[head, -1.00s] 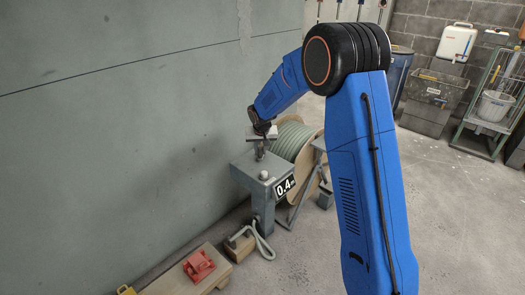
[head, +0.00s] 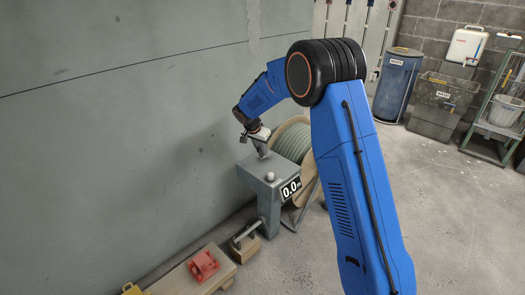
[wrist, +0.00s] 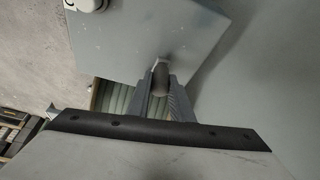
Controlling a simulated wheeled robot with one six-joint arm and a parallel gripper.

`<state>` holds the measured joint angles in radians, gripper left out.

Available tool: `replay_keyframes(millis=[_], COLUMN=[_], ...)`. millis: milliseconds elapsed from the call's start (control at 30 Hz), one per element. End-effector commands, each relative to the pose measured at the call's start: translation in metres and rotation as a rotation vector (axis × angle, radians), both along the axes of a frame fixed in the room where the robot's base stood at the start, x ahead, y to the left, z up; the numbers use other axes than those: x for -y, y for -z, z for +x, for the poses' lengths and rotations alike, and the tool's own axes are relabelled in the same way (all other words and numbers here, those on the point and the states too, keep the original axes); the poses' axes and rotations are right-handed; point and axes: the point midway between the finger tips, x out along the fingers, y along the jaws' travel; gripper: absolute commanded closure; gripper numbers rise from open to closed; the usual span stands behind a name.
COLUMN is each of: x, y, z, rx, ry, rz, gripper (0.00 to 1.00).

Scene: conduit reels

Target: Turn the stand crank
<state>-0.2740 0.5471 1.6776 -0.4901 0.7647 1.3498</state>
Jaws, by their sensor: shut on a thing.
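The grey stand (head: 262,190) stands beside the wall, with a display (head: 291,189) reading 0.0. Its crank post (head: 262,150) rises from the top, and most of the crank is hidden behind my gripper. My gripper (head: 258,135) is over the stand top, at the crank. In the wrist view my gripper (wrist: 160,95) is shut on the crank handle (wrist: 161,76), a rounded grey-brown grip between the fingers. The stand top (wrist: 150,35) lies beyond it. The reel of pale green conduit (head: 293,143) sits behind the stand, partly hidden by my arm.
A wooden block (head: 245,249) and a bench with a red clamp-like piece (head: 203,265) are in front. The wall (head: 120,140) is close on the left. Bins (head: 397,84) and a cart (head: 497,120) stand far right.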

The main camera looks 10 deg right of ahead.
Motion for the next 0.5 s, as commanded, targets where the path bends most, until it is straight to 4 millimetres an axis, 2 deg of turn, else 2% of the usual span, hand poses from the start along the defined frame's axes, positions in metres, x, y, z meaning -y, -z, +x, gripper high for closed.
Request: replay_keyframes(millis=[500], x=[-0.0011], y=[0.0001], z=[0.0021], rx=[0.0], ry=[0.042], rz=[0.0], gripper=[1.0])
